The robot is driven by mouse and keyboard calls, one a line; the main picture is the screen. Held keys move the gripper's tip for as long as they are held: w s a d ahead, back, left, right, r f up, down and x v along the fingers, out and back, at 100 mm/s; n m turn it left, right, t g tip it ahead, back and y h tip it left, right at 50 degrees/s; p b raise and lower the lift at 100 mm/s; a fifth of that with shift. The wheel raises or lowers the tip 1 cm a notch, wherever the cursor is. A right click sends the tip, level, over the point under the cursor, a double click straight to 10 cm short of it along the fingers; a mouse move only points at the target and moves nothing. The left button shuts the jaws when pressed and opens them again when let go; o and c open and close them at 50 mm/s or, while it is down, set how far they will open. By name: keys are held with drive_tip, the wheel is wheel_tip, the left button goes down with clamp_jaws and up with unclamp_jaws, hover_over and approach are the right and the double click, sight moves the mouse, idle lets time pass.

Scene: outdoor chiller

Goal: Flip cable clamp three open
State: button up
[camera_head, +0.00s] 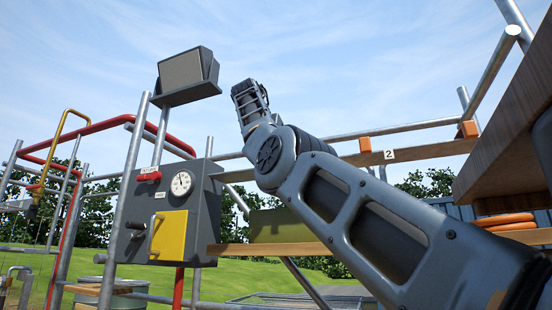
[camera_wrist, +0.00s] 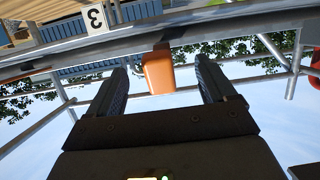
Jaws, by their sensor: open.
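Cable clamp three (camera_wrist: 158,72) is an orange block on a grey rail. It is in the upper middle of the wrist view, next to a white tag reading 3 (camera_wrist: 96,19), which appears upside down. My gripper (camera_wrist: 160,64) is open, with one dark finger on each side of the clamp in the picture. Nothing is between the fingers that they touch; I cannot tell the exact depth gap. In the head view my gripper (camera_head: 250,98) is raised at the end of my arm against the sky. I cannot make out clamp three or its tag there.
In the head view, two other orange clamps (camera_head: 365,145) (camera_head: 469,129) sit on the rail, with a tag reading 2 (camera_head: 390,155) between them. A grey control box (camera_head: 165,212) with a gauge and yellow panel stands left. A wooden platform (camera_head: 510,110) overhangs at right.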

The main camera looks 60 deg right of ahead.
drive_tip(key=shift+o, duration=0.2)
drive_tip(key=v, duration=0.7)
drive_tip(key=shift+b, duration=0.35)
drive_tip(key=v, duration=0.8)
drive_tip(key=shift+f, duration=0.1)
